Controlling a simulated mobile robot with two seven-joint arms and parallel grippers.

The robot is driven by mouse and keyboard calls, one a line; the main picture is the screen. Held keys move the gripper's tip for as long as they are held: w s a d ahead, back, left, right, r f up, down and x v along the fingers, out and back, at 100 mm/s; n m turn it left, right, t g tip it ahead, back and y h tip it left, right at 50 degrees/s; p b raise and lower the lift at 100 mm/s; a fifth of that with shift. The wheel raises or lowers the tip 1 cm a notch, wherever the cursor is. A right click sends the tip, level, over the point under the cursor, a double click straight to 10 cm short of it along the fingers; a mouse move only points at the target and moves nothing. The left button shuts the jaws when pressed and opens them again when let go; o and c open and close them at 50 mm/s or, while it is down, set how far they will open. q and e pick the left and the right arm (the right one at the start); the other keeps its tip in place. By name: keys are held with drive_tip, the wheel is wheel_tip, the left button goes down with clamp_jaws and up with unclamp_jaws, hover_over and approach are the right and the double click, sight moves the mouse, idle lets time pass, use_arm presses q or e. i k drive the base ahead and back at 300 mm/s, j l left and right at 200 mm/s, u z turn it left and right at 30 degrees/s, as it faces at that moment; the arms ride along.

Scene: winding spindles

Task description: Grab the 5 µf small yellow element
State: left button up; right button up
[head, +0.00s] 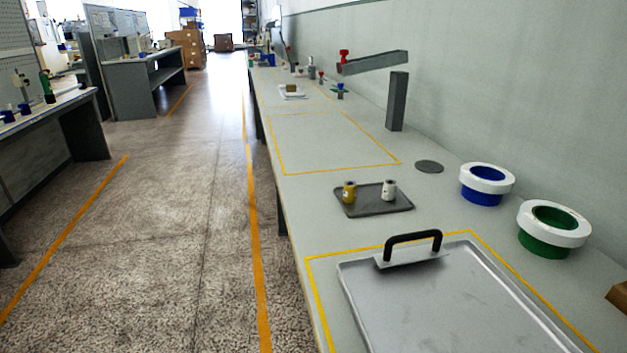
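A small yellow cylinder (349,191) stands upright on the left part of a small dark grey tray (372,208) on the workbench. It bears a small marking too small to read. A similar white cylinder (389,189) stands to its right on the same tray, apart from it. Neither of my grippers is in view.
A large metal tray (460,310) with a black handle (412,240) lies in front. Blue-and-white (486,184) and green-and-white (553,228) round containers stand at the right. A grey post (397,101) stands behind. The yellow-outlined area (325,145) beyond the small tray is clear.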

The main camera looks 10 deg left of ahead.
sight(350, 189)
drive_tip(key=i+u, duration=0.15)
drive_tip(key=i, duration=0.3)
drive_tip(key=i+l+u, duration=0.15)
drive_tip(key=i, duration=0.3)
drive_tip(key=i+l+u, duration=0.15)
drive_tip(key=i, duration=0.3)
drive_tip(key=i+l+u, duration=0.15)
drive_tip(key=i, duration=0.25)
drive_tip(key=l, duration=0.1)
